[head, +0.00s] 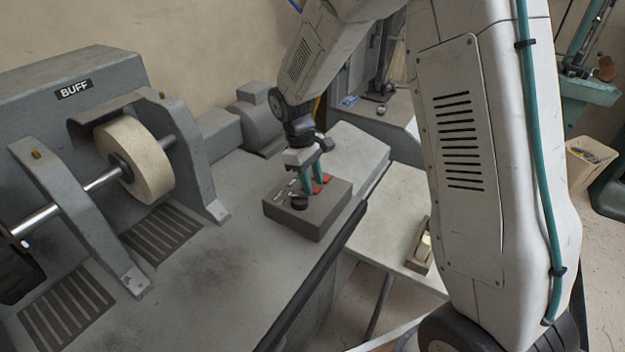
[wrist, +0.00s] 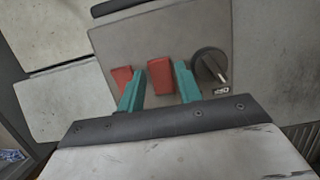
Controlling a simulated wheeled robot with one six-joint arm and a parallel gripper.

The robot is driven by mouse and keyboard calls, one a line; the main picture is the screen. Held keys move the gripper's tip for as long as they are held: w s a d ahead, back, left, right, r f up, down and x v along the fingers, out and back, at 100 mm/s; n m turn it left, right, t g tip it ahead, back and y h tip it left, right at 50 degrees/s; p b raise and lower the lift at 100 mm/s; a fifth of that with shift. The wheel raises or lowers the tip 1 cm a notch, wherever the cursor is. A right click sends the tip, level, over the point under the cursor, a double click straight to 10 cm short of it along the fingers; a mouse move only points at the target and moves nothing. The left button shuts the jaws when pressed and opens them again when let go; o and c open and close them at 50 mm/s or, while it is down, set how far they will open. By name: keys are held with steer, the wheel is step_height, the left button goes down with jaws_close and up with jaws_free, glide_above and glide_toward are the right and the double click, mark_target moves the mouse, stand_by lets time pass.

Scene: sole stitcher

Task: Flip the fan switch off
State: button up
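A grey control box (head: 290,222) sits on the machine bench, and its top face fills the middle of the wrist view (wrist: 195,35). Two red rocker switches are on it: one at the left (wrist: 121,78) and one in the middle (wrist: 160,76). No readable label shows which is the fan switch. My gripper (head: 313,183) points down over the box. In the wrist view its two teal fingers (wrist: 159,90) stand apart with nothing held between them. The middle switch appears between the fingertips, and the left switch lies just outside the left finger. Contact cannot be told.
A black knob (wrist: 210,66) is right of the fingers in the wrist view. Small levers (head: 291,184) stand on the box. The buffing wheel (head: 134,160) and its shaft brackets are at the left. A side table (head: 400,220) is right of the bench.

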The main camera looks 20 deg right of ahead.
steer(key=v, duration=0.7)
steer(key=shift+r, duration=0.3)
steer(key=shift+w, duration=0.1)
steer(key=s+d+r+m+t, duration=0.1)
steer(key=s+r, duration=0.3)
steer(key=s, duration=0.6)
steer(key=s+d+r+m+t+y, duration=0.1)
steer(key=s+d+r+m, duration=0.1)
steer(key=s, duration=0.8)
steer(key=s+d+r+m+t, duration=0.1)
steer(key=s+r+m, duration=0.3)
steer(key=s, duration=0.7)
steer(key=shift+d+r+t+y, duration=0.3)
steer(key=shift+d+r+y, duration=0.1)
steer(key=shift+r, duration=1)
